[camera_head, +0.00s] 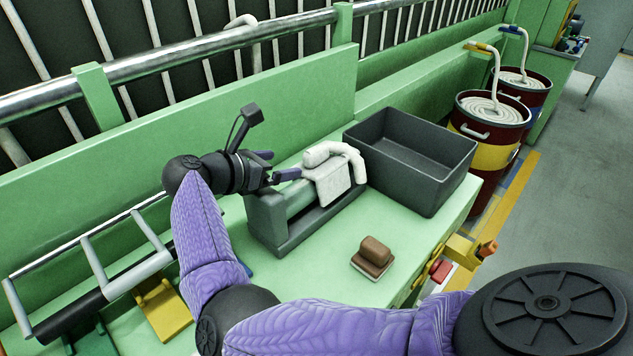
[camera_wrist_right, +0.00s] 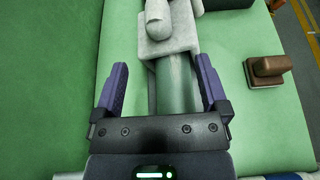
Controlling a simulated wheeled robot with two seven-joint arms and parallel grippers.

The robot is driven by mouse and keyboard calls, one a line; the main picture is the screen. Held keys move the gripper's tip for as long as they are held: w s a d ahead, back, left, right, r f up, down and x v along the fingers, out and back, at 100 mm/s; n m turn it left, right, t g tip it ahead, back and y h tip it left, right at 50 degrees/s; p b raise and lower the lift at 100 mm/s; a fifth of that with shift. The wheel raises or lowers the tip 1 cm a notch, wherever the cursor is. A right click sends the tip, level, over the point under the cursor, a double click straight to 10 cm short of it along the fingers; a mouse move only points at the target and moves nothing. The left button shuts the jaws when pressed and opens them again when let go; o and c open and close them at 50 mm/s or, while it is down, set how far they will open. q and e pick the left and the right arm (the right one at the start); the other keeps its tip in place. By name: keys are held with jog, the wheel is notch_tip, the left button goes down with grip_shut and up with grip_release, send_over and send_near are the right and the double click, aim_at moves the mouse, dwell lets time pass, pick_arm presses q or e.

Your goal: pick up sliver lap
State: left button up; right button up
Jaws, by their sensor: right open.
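The white sliver lap (camera_head: 333,182) lies over the top of a grey-green stand (camera_head: 290,240) on the green bench, with a flap hanging down its front and a thick end at the right. It also shows at the top of the right wrist view (camera_wrist_right: 165,45), just beyond the fingertips. My right gripper (camera_head: 274,165) is open at the stand's left end. In the wrist view its two purple fingers (camera_wrist_right: 162,72) stand on either side of a green cylinder (camera_wrist_right: 174,90), apart from it. My left gripper is out of view.
An empty dark grey bin (camera_head: 400,190) stands right of the stand. A brown block-handled brush (camera_head: 373,258) lies on the bench in front. A green wall with a metal rail (camera_head: 220,42) runs behind. Drums with white sliver (camera_head: 490,115) stand beyond the bench.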

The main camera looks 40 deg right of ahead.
aim_at(306, 155)
jog(key=x, duration=0.6)
jog(key=r+x, duration=0.1)
jog(key=x, duration=0.2)
jog(key=shift+w+d, duration=0.1)
jog(key=shift+d, duration=0.15)
jog(key=shift+a, duration=0.1)
grip_shut()
